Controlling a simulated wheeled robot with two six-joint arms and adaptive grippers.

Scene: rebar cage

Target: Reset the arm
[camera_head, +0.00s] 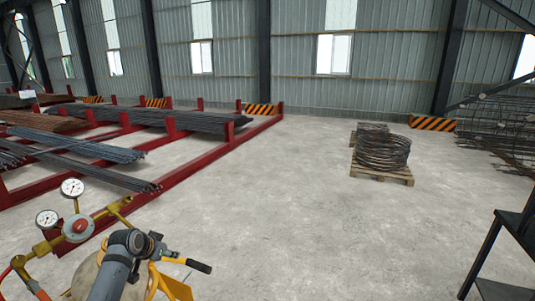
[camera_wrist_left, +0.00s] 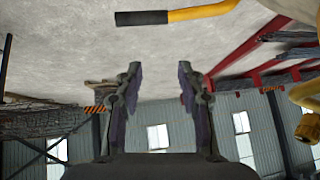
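My left arm reaches in from the bottom left of the head view, and its gripper (camera_head: 150,246) sits beside the gas gauges and a yellow handle with a black grip (camera_head: 200,266). In the left wrist view the two fingers of my left gripper (camera_wrist_left: 159,80) stand wide apart with nothing between them. The same black grip (camera_wrist_left: 141,18) shows beyond the fingertips, apart from them. My right gripper is in neither view.
Two round gauges (camera_head: 72,188) on a brass regulator are close by my left arm. Red racks (camera_head: 200,160) with long steel bars fill the left. A pallet (camera_head: 382,173) bears coiled wire. A dark metal stand (camera_head: 500,250) is at right. The middle floor (camera_head: 280,210) is clear.

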